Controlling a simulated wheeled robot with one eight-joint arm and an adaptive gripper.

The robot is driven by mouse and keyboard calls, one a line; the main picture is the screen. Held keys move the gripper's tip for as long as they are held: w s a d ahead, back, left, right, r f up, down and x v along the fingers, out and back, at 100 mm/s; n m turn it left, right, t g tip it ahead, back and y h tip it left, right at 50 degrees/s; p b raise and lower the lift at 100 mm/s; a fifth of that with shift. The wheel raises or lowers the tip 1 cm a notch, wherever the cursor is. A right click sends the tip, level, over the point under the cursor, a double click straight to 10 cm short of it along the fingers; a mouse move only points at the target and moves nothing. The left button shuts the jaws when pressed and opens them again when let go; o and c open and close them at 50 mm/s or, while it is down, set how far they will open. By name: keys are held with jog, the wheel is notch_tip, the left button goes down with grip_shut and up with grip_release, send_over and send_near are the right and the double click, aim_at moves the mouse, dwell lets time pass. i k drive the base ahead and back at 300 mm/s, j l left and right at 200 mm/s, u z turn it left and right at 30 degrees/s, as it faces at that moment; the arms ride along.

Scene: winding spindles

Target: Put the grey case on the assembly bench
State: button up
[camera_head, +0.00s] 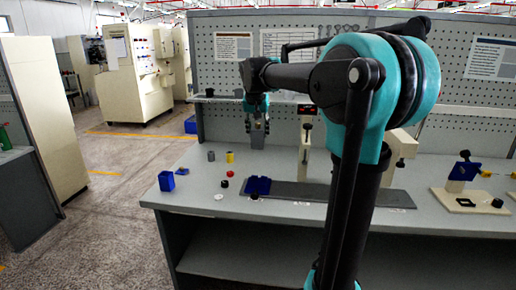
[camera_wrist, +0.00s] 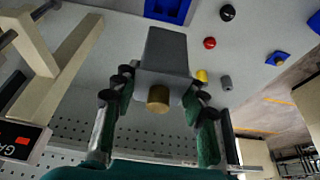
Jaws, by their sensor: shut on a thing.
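My gripper (camera_head: 257,112) hangs over the back part of the assembly bench (camera_head: 195,200), near the pegboard. In the wrist view my gripper (camera_wrist: 158,92) has its fingers on both sides of the grey case (camera_wrist: 166,48), holding it. The case is a tapered grey block with a brass-coloured round end (camera_wrist: 158,98) facing the camera. In the head view the grey case (camera_head: 257,138) shows small below the fingers, upright. A gap to the bench top is hard to judge.
A cream press (camera_head: 305,150) stands right of my gripper. A grey mat (camera_head: 320,193) lies along the front.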

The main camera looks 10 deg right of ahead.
aim_at(195, 191)
jog(key=i+j, duration=0.1)
jog(key=j, duration=1.25)
